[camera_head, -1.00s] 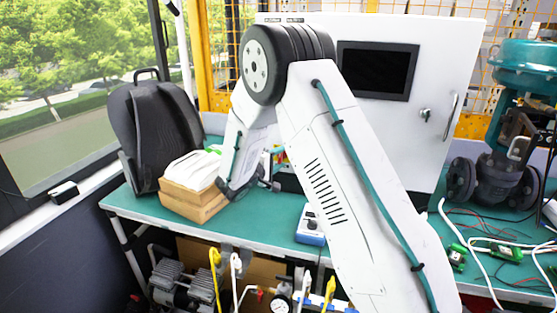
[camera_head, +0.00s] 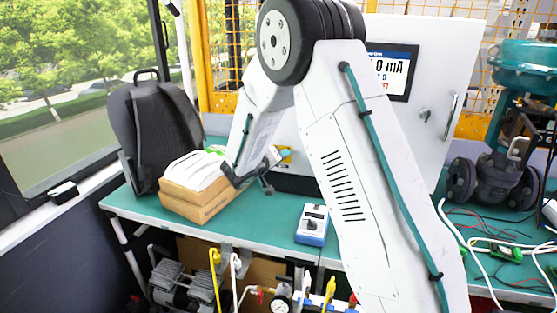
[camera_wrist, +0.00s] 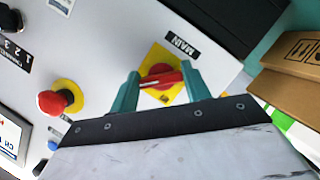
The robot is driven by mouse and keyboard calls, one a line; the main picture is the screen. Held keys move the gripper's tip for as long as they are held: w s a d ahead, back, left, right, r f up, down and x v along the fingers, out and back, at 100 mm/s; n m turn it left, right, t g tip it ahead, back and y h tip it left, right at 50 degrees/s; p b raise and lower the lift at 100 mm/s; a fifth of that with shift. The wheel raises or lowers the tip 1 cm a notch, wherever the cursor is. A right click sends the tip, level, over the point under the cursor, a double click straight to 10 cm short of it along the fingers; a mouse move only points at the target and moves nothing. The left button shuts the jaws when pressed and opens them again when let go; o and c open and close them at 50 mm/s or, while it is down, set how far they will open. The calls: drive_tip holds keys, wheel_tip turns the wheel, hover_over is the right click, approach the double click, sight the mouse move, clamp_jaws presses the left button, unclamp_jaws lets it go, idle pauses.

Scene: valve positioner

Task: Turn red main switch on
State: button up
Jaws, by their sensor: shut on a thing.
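The red main switch (camera_wrist: 161,77) is a red knob on a yellow plate, beside a black label reading MAIN (camera_wrist: 181,46). My gripper (camera_wrist: 160,84) has its teal fingers on both sides of the knob and is shut on it. The red handle lies nearly level in the wrist view, slightly tilted. In the head view my gripper (camera_head: 277,157) is at the front of the white cabinet (camera_head: 440,70), largely behind my arm, with a bit of the yellow plate (camera_head: 286,154) showing. The cabinet's display (camera_head: 393,72) is lit and shows a mA reading.
A red emergency button (camera_wrist: 55,102) on a yellow ring is left of the switch in the wrist view. Cardboard boxes (camera_head: 190,205) stand left of my gripper on the green bench (camera_head: 140,204). A blue-white meter (camera_head: 312,224) stands near the bench's front.

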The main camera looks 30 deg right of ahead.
drive_tip(key=shift+c, duration=0.2)
idle(0.3)
drive_tip(key=o, duration=1)
drive_tip(key=shift+f, duration=0.1)
drive_tip(key=v, duration=0.8)
